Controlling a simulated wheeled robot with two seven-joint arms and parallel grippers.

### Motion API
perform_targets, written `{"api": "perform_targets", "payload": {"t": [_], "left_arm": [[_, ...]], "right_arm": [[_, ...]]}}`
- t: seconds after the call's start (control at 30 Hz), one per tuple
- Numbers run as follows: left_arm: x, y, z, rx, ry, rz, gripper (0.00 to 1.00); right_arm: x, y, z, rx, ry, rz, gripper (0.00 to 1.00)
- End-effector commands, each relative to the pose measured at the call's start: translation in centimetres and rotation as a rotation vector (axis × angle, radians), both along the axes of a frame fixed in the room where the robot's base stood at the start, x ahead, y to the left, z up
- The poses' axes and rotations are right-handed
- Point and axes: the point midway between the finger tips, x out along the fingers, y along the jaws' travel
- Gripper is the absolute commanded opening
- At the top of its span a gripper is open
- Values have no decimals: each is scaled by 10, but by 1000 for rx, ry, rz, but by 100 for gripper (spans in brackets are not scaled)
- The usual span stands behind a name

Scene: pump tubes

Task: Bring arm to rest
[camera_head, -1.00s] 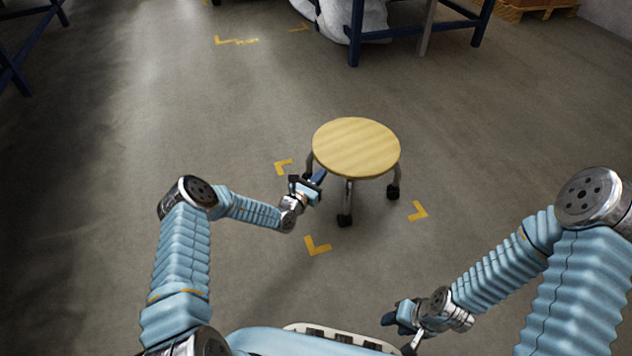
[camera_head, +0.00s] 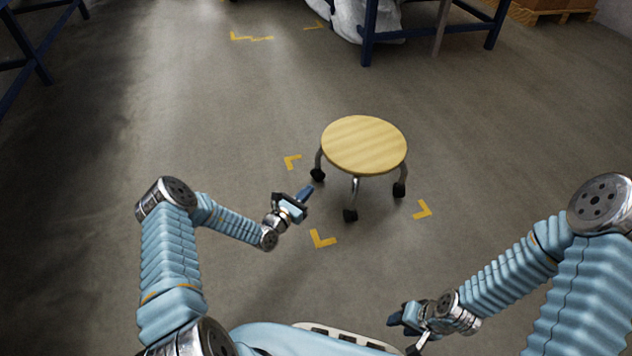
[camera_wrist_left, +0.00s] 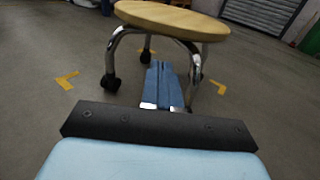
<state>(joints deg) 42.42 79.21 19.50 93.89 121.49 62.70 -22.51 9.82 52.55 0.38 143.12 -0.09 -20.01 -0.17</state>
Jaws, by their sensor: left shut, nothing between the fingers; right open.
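My left gripper (camera_head: 306,192) is shut and empty, held in the air just left of the round wooden stool (camera_head: 364,145). In the left wrist view its blue fingers (camera_wrist_left: 161,84) lie together, with the stool (camera_wrist_left: 172,20) beyond them. My right gripper (camera_head: 393,318) is low at the bottom of the head view, close to my body. Its fingers are small there, and I see nothing held in it.
The stool stands on black casters between yellow corner marks (camera_head: 322,239) on the grey floor. A blue-framed table (camera_head: 368,35) with a white bag (camera_head: 349,18) under it stands at the back.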

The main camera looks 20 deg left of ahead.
Motion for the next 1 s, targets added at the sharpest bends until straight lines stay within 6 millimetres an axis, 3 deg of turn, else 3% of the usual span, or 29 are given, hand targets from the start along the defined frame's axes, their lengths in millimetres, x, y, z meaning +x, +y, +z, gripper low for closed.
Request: {"api": "perform_targets", "payload": {"t": [0.2,0.47,0.57,0.67,0.77,0.83,0.9,1.0], "left_arm": [[-23,9,1,1,1,0,0],[-26,8,1,2,0,-7,0],[-33,-12,5,18,13,-86,0],[-58,-58,12,73,47,-284,0],[-112,-118,17,192,100,-596,0],[-166,-150,18,322,136,-846,0],[-225,-164,17,504,156,-1104,0],[-299,-152,15,841,126,-1433,0]], "right_arm": [[0,-1,5,-1,-1,0,43],[0,-1,5,-1,-1,0,43],[0,0,8,-1,-1,0,43],[0,0,16,-1,0,1,43],[-1,1,26,0,0,2,43],[-1,2,35,1,-1,4,43],[-1,3,44,2,0,5,43],[-2,4,58,4,1,8,43]]}}
